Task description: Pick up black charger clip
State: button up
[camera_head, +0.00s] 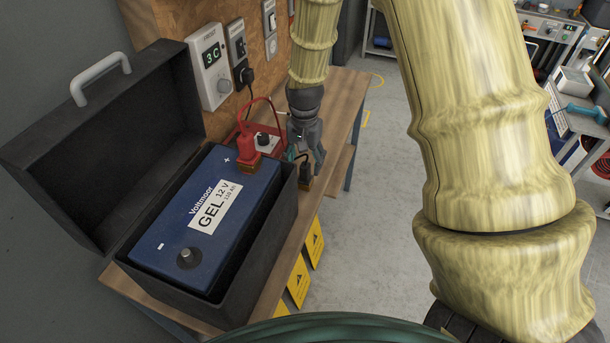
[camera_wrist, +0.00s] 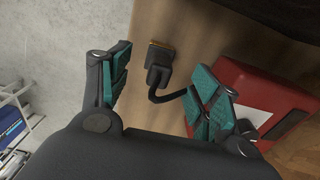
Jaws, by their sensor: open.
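The black charger clip (camera_wrist: 157,74) lies on the wooden bench, with a coppery end (camera_wrist: 160,47) and a black cable running toward the red charger (camera_wrist: 272,85). In the head view the clip (camera_head: 305,172) shows only in part under my gripper (camera_head: 306,158). In the wrist view my gripper (camera_wrist: 164,65) is open, with one teal-padded finger on each side of the clip and visible gaps between. I cannot tell how far the fingertips are above the bench. The red clip (camera_head: 247,150) sits at the plus end of the blue battery (camera_head: 232,190).
The battery stands in an open black case (camera_head: 262,255) on the wooden bench (camera_head: 338,125), left of my gripper. The panel behind carries a meter (camera_head: 209,65) and a plugged socket (camera_head: 242,70). A red cable (camera_head: 268,99) arches near my gripper.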

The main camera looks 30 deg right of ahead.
aim_at(305, 166)
jog(key=shift+f+p, duration=0.3)
jog(key=shift+f, duration=1.3)
jog(key=shift+w+d+f+p, duration=0.1)
jog(key=shift+f+p, duration=0.4)
jog(key=shift+f, duration=0.15)
jog(key=shift+w+d+f+p, duration=0.1)
jog(key=shift+f+p, duration=0.35)
jog(key=shift+f, duration=0.2)
jog(key=shift+f+p, duration=0.4)
jog(key=shift+f, duration=0.9)
jog(key=c, duration=1.1)
